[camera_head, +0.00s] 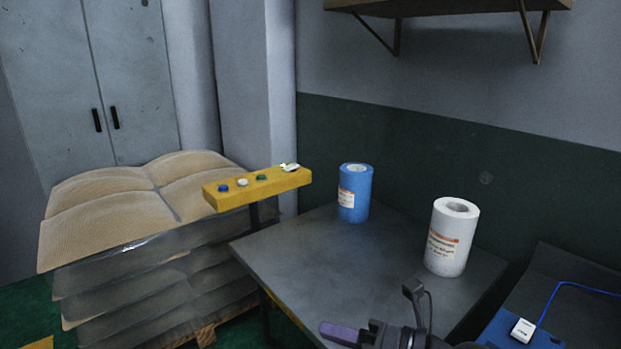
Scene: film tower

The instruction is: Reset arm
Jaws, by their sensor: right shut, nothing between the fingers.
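My right gripper (372,332) shows at the bottom edge, over the near part of the grey table (300,255). Its jaws are shut with nothing held, and part of it is cut off by the frame. It is apart from the rolls on the table. A blue roll (354,196) stands upright at the table's back corner. A white roll (451,238) with a label stands upright at the right side, nearer to the gripper. My left gripper is not in view.
A yellow button bar (257,189) stands on a post left of the table. Stacked wrapped sacks (130,200) rest on a pallet at left. A shelf (450,7) hangs on the back wall. A small white device (523,330) with a blue cable lies at right.

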